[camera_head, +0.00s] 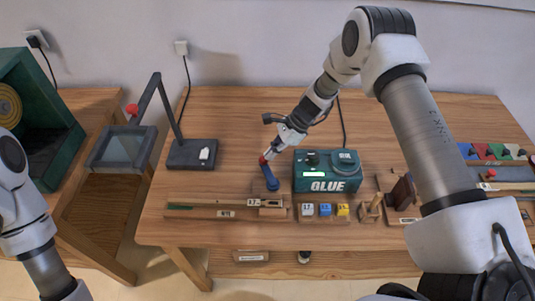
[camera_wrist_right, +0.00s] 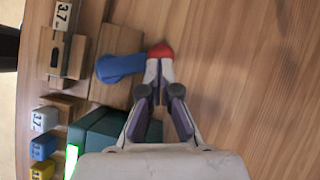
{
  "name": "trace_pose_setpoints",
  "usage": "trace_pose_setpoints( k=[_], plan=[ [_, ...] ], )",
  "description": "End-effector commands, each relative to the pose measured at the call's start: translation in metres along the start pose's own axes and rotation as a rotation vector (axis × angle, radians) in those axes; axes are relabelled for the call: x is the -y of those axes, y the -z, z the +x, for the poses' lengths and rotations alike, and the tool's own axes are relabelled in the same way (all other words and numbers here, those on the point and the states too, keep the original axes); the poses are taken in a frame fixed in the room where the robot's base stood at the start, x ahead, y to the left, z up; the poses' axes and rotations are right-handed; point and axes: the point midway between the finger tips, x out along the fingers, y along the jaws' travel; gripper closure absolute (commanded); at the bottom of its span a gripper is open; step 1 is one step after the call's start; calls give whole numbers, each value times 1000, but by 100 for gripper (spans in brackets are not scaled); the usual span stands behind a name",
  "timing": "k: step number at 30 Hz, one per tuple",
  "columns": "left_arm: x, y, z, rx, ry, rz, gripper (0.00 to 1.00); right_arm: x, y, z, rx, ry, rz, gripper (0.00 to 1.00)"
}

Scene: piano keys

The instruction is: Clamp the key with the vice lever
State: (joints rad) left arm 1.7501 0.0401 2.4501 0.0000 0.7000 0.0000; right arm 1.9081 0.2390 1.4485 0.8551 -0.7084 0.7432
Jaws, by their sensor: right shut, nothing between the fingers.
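The vice lever (camera_head: 271,180) is blue with a red tip and stands by the wooden vice at the front of the table. It also shows in the right wrist view (camera_wrist_right: 120,67), with the red tip at its right end. My right gripper (camera_head: 267,156) is shut and empty, its fingertips right at the red tip; I cannot tell whether they touch it. The key (camera_head: 230,204), a long piece with a 3.7 label, lies along the front edge with its right end at the vice. My left gripper is out of view.
A green glue box (camera_head: 325,185) stands just right of the lever. White, blue and yellow blocks (camera_head: 325,209) sit in front of it. A lamp-like stand (camera_head: 190,154) is to the left. The table behind the lever is clear.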

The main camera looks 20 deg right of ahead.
Motion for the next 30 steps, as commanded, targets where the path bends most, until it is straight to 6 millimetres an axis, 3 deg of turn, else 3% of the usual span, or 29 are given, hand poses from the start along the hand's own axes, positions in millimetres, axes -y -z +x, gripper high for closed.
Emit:
trace_pose_setpoints(
  k=[15, 30],
  plan=[
    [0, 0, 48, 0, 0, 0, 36, -2, -25, 24, -2, -272, -403, 100],
    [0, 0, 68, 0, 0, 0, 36, -17, -50, 36, -1, -498, -736, 100]
  ],
)
